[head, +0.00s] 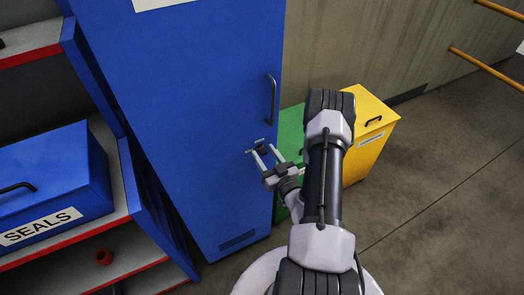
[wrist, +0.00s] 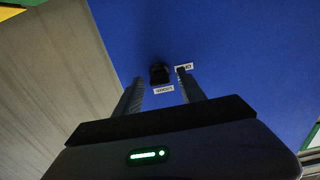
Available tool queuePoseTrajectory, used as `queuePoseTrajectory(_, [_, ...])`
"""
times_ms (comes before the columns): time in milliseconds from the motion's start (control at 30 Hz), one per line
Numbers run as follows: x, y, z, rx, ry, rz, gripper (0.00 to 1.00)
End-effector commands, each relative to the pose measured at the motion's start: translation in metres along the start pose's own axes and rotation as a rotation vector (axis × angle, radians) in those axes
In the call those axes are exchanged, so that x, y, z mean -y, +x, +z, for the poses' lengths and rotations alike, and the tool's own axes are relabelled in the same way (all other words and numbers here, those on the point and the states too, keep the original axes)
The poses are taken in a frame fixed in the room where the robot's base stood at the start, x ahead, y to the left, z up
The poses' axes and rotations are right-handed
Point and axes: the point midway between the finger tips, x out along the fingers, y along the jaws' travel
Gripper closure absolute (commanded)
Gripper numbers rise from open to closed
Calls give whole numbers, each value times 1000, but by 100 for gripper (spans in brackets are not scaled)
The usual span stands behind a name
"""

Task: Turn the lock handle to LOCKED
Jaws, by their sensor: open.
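The lock handle (head: 262,148) is a small dark knob on the blue cabinet door (head: 205,110), below the long door pull. In the wrist view the lock handle (wrist: 160,73) shows as a black knob with two small white labels beside it; their lettering is too small to read surely. My gripper (head: 264,152) is open and points at the door. In the wrist view its two fingers (wrist: 160,80) stand apart on either side of the knob, with the knob in the gap near the tips. I cannot tell whether the fingers reach around it or touch it.
A dark vertical door pull (head: 271,98) sits above the lock. A green box (head: 291,128) and a yellow box (head: 372,125) stand right of the cabinet. Shelves at left hold a blue SEALS box (head: 50,175) and a red object (head: 104,257). The floor at right is clear.

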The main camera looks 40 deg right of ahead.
Motion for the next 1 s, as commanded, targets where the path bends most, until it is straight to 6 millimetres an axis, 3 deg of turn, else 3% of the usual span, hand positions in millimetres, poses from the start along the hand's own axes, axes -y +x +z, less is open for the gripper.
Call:
queuePoseTrajectory(133, [0,0,0,0,0,0,53])
queuePoseTrajectory(300, [0,0,0,0,0,-1,86])
queuePoseTrajectory(400, [0,0,0,0,0,-1,100])
queuePoseTrajectory(733, [0,0,0,-1,-38,-1,100])
queuePoseTrajectory(1000, [1,0,0,-1,-211,-1,100])
